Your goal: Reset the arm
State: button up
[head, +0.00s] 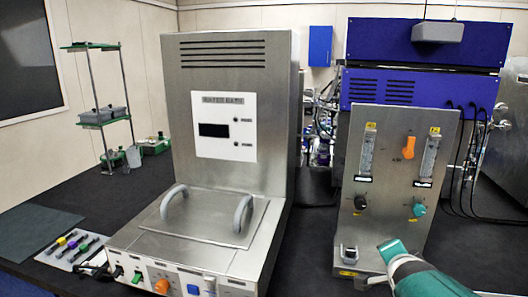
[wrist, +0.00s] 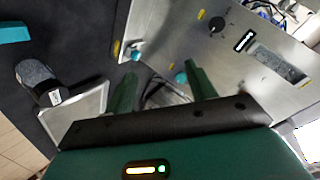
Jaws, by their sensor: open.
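My gripper (wrist: 160,72) shows in the wrist view with two green fingers spread apart and nothing held between them. Beyond the fingers is the steel front of the control panel (wrist: 220,50), which shows tilted in this view. In the head view my green and grey arm reaches in from the lower right, in front of the lower part of the same control panel (head: 385,225). I cannot make out the fingertips there, nor tell whether they touch anything.
A steel water bath (head: 235,115) with a two-handled lid (head: 205,215) stands left of the panel. A pen tray (head: 75,248) and a green-shelved rack (head: 105,118) are at the left. Black cables (head: 470,150) hang right of the panel. Dark benchtop (head: 310,240) is clear between bath and panel.

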jog(key=s+a+n+g+y, duration=0.4)
jog(key=s+a+n, duration=1)
jog(key=s, duration=0.4)
jog(key=shift+s+a+g, duration=0.2)
jog(key=shift+g, duration=0.5)
jog(key=shift+f, duration=0.1)
